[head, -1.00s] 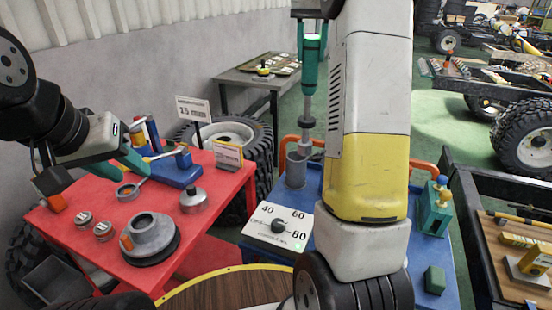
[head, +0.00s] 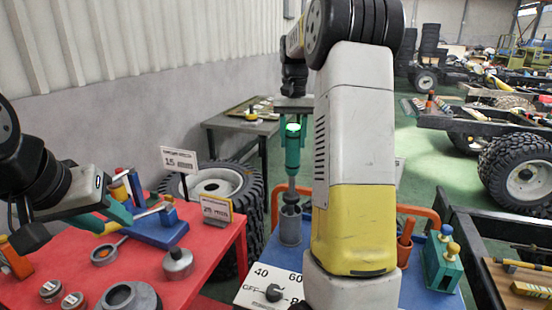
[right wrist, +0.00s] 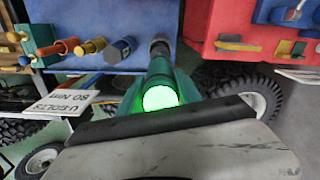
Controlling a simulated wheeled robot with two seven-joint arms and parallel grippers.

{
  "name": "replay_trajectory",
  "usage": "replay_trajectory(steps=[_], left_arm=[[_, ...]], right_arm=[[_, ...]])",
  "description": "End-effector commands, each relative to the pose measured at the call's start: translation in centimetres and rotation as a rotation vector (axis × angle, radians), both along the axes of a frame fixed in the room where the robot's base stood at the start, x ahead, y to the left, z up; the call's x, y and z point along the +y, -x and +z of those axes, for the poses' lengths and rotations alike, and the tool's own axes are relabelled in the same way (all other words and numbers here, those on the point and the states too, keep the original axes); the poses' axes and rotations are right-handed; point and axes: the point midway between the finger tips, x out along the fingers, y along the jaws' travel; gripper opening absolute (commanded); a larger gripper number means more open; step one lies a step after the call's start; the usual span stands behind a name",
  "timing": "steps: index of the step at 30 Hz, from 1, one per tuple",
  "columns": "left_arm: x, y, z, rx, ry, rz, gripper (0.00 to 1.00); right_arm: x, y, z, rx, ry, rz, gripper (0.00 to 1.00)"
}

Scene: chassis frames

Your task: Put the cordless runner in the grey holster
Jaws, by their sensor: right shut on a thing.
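The cordless runner (head: 292,158) is a teal tool with a glowing green end on top and a grey shaft with a dark collar below. It hangs upright in my right gripper (head: 293,135), which is shut on it. The grey holster (head: 290,231) is a cup on the blue table, directly below. The shaft's lower end meets the holster's mouth; I cannot tell how deep it is. In the right wrist view the runner's green end (right wrist: 160,97) faces me, and its body covers the holster. My left gripper (head: 107,217) is open over the red table, near the blue stand.
The red table (head: 215,262) at left holds grey parts and signs. My right arm hides the middle of the blue table.

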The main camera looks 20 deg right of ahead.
Motion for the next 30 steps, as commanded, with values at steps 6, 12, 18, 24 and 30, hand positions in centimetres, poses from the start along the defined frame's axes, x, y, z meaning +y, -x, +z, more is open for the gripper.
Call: replay_trajectory(steps=[6, 12, 18, 24, 30], left_arm=[[0.0, 0.0, 0.0, 0.000, 0.000, 0.000, 0.36], [0.0, 0.0, 0.0, 0.000, 0.000, 0.000, 0.36], [0.0, 0.0, 0.0, 0.000, 0.000, 0.000, 0.36], [0.0, 0.0, 0.0, 0.000, 0.000, 0.000, 0.36], [0.0, 0.0, 0.0, 0.000, 0.000, 0.000, 0.36]], right_arm=[[0.0, -0.1, -1.8, -0.004, 0.001, -0.001, 0.00], [0.0, 0.0, -4.1, 0.000, 0.000, -0.001, 0.00], [0.0, 0.0, -5.8, -0.002, 0.000, -0.001, 0.00], [0.0, -0.1, -5.8, -0.003, 0.000, -0.001, 0.00], [0.0, 0.0, -6.2, -0.001, 0.000, -0.001, 0.44]])
